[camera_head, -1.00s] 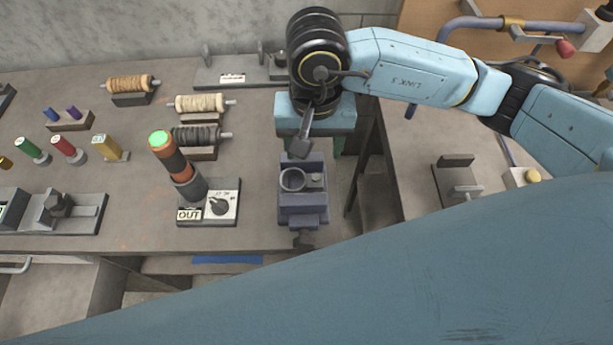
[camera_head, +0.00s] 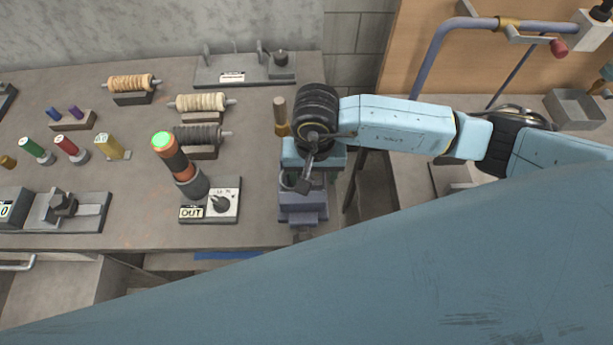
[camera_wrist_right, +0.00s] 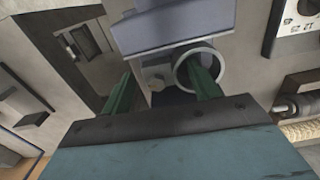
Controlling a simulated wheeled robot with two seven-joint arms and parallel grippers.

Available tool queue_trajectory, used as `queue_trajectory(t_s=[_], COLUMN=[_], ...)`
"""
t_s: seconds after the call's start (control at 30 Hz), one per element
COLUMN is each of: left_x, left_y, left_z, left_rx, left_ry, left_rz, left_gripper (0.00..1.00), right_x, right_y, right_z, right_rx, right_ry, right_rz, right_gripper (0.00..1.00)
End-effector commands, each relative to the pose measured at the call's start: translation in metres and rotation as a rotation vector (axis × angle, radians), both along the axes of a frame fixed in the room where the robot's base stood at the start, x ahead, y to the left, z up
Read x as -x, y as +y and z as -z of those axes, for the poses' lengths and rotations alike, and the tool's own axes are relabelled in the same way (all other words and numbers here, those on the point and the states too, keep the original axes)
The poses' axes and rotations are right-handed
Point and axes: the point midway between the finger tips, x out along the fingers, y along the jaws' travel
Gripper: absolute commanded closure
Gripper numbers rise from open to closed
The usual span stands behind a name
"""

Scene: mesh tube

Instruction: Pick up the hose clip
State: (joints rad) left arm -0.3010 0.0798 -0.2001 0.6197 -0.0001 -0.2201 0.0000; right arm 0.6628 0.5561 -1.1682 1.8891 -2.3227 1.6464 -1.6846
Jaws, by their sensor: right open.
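The hose clip, a grey metal ring (camera_wrist_right: 218,62), sits on a purple-grey block (camera_wrist_right: 165,25) beside a small hex-shaped piece (camera_wrist_right: 154,82). In the head view the block (camera_head: 303,213) is at the front right edge of the bench, and my right wrist hides most of the ring. My right gripper (camera_wrist_right: 162,74) is open above the block. Its right green finger overlaps the ring's opening in the right wrist view; I cannot tell whether it is inside or above it. The left finger is to the left of the hex piece. My left gripper is not in view.
A lamp post with a green top (camera_head: 174,155) and a switch box (camera_head: 222,203) stand just left of the block. Wire spools (camera_head: 197,136) lie behind them. A wooden-handled tool (camera_head: 281,115) stands behind my wrist. The bench's right edge is close to the block.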

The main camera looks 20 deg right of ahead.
Motion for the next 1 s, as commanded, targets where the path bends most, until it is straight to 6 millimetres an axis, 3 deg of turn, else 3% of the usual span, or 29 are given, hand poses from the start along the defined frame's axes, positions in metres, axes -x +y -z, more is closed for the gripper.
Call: queue_trajectory(t_s=[0.1,0.5,0.77,1.0], left_x=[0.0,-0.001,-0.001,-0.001], left_y=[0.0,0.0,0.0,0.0], left_z=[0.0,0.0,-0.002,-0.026], left_rx=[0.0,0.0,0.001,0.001], left_ry=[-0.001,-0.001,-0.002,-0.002], left_rz=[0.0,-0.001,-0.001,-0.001], left_gripper=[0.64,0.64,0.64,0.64], right_x=[0.0,0.0,0.0,-0.001], right_y=[0.0,0.0,0.0,0.0], right_z=[0.0,0.0,-0.004,-0.046], right_rx=[0.0,0.0,-0.002,-0.002], right_ry=[0.0,0.001,-0.002,-0.003], right_rz=[0.0,0.0,0.0,-0.001], right_gripper=[0.42,0.94,0.94,0.94])
